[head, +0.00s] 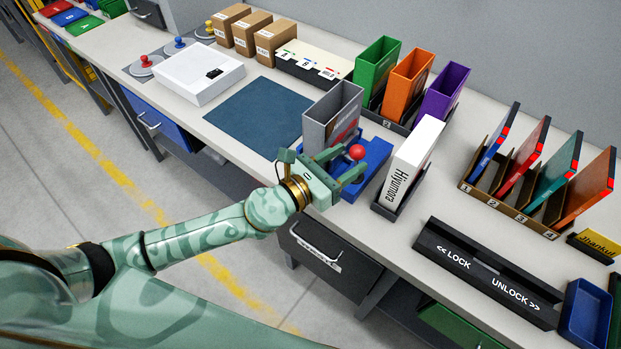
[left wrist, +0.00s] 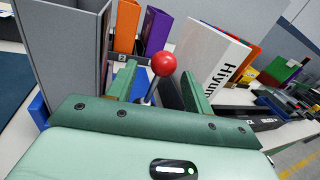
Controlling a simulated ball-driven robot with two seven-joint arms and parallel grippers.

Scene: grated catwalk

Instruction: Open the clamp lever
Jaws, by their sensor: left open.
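The clamp lever has a red ball knob (head: 357,152) on a thin rod, above a blue base (head: 379,152). My left gripper (head: 347,164) is open at the lever. In the left wrist view the red knob (left wrist: 163,63) and its rod show between the two green fingers of the left gripper (left wrist: 158,82). I cannot tell whether either finger touches the rod. The rod's lower end is hidden by the gripper. My right gripper is not in view.
A white binder (head: 412,160) stands in a dark holder just right of the lever. A dark LOCK/UNLOCK strip (head: 480,283) lies further right. Green, orange and purple file boxes (head: 409,79) stand behind. A dark blue mat (head: 258,114) to the left is clear.

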